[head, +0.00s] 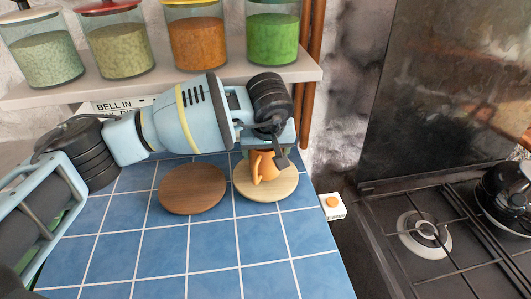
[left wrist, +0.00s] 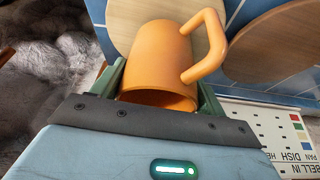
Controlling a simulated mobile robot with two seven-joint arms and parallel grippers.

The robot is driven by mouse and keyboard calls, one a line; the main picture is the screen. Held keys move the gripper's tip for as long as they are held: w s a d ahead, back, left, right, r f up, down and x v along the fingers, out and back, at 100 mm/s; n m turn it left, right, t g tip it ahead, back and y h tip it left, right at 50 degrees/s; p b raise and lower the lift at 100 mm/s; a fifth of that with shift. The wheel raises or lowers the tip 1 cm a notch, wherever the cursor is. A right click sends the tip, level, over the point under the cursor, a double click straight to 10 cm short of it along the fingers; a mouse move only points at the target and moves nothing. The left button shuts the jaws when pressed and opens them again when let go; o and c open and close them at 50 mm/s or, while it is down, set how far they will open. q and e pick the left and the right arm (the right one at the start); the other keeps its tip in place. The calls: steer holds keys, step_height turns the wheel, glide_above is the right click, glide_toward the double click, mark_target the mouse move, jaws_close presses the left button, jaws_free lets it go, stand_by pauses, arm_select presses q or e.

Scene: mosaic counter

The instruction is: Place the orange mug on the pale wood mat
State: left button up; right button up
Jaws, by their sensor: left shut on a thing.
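The orange mug (head: 264,168) is at the pale wood mat (head: 284,189), a round light disc near the right end of the blue tiled counter. My left gripper (head: 268,152) reaches over from the left and is shut on the mug. In the left wrist view the mug (left wrist: 160,60) sits between the gripper's two fingers (left wrist: 160,88), with its handle out to the right. The pale mat (left wrist: 130,18) shows behind it. I cannot tell whether the mug's base touches the mat. My right gripper is not in view.
A dark brown round mat (head: 192,189) lies just left of the pale mat. A small white box with an orange button (head: 332,207) is at the counter's right edge. A shelf with glass jars (head: 198,40) is above. A gas stove (head: 440,235) stands at right. The front counter is clear.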

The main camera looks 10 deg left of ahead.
arm_select(q)
steer(key=shift+f, duration=0.7)
steer(key=o, duration=1.1)
steer(key=shift+o, duration=0.2)
steer(key=shift+r, duration=0.45)
steer(key=v, duration=1.1)
steer(key=shift+s+r, duration=0.2)
steer(key=shift+s, duration=0.05)
steer(key=shift+f, duration=0.1)
